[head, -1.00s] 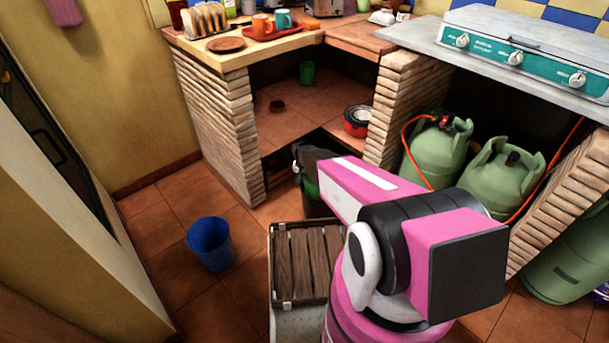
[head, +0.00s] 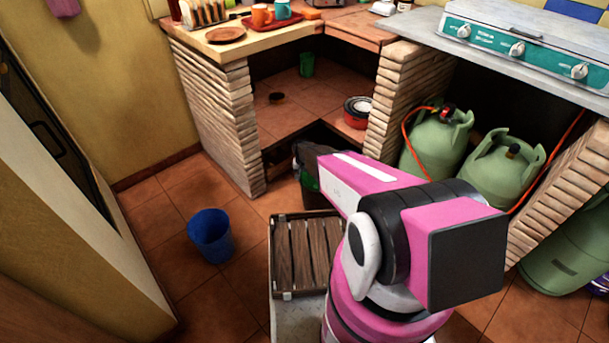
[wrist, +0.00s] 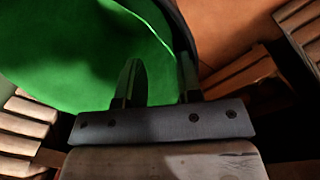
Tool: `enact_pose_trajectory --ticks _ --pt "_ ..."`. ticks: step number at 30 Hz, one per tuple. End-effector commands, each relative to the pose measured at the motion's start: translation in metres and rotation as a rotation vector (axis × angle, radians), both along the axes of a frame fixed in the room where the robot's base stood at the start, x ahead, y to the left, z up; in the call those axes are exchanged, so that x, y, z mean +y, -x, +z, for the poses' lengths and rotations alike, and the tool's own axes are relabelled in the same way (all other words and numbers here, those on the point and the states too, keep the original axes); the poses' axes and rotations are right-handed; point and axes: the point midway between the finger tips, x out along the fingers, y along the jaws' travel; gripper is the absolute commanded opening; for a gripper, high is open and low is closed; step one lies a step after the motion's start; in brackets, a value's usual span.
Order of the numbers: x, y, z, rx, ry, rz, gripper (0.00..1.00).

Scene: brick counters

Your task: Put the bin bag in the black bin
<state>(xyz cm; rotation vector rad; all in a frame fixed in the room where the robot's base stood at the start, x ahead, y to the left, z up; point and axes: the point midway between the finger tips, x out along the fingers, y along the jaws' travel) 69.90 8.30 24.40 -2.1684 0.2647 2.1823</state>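A black bin (head: 312,204) stands on the floor by the brick counter, mostly hidden behind my arm in the head view. Its dark rim (wrist: 184,22) shows in the wrist view. Smooth green material (wrist: 70,60) fills the area inside that rim; it looks like a bin bag, but I cannot tell for sure. A bit of green also shows in the head view (head: 309,184). My gripper (wrist: 160,68) is over the green near the rim. Its two fingers stand apart, with green visible between them. I cannot tell whether they touch the material.
A slatted wooden crate top (head: 306,254) is close to my arm. Brick counter pillars (head: 220,125) and green gas bottles (head: 436,140) stand around. Floor between bucket and wall is clear.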

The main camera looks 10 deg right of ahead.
Motion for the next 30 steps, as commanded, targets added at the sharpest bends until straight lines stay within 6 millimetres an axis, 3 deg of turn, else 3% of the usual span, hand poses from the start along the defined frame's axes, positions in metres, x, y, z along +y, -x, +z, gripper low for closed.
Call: enact_pose_trajectory --ticks 11,24,30 --pt "0.001 0.000 0.007 -0.001 -0.001 0.000 0.32" --pt "0.007 0.000 0.083 -0.002 -0.001 0.000 0.32" --pt "0.009 -0.001 0.103 -0.001 0.000 0.000 0.32"
